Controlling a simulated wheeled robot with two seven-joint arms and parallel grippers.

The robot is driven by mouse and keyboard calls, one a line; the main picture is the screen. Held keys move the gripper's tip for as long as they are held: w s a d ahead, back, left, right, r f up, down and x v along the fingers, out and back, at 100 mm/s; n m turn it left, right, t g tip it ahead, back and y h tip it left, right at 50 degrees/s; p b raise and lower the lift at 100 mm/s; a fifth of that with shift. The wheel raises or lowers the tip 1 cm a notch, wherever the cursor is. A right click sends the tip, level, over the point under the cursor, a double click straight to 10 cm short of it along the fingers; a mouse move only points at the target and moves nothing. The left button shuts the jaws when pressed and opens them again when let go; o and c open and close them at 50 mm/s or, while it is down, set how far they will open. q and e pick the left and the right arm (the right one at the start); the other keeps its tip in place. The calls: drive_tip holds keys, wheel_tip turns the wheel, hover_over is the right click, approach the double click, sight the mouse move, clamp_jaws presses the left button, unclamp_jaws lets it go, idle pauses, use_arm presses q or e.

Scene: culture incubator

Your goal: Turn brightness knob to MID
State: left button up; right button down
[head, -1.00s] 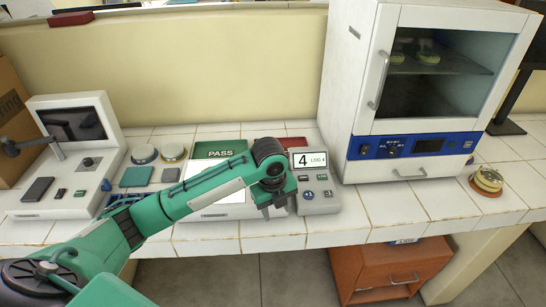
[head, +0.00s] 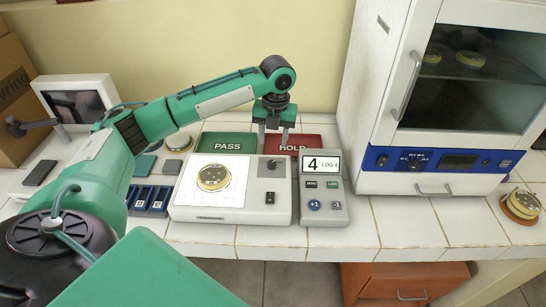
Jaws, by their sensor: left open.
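A white light box (head: 248,215) stands on the tiled counter, with a lit white plate on its left. A round yellowish culture dish (head: 213,178) lies on that plate. On the box's right side is a dark grey panel with a small dark knob (head: 271,165); its setting is too small to read. A black switch (head: 270,198) is below it. My left gripper (head: 273,150) points down with its fingers apart and empty, just behind and above the knob, in front of the red HOLD pad (head: 305,145). My right gripper is out of view.
A counter device (head: 322,190) reading 4 LOG 4 stands right of the light box. A dark blue rack (head: 150,198) is at left.

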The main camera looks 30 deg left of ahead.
sight(272, 162)
use_arm(q)
wheel_tip(272, 162, down, 8)
drive_tip(key=shift+a+r+p, duration=0.1)
drive_tip(key=shift+a+p, duration=0.05)
drive_tip(key=shift+p, duration=0.4)
drive_tip(key=shift+f, duration=0.6)
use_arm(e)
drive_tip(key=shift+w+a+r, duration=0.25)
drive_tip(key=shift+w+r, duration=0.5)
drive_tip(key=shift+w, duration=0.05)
use_arm(q)
drive_tip(key=c, duration=1)
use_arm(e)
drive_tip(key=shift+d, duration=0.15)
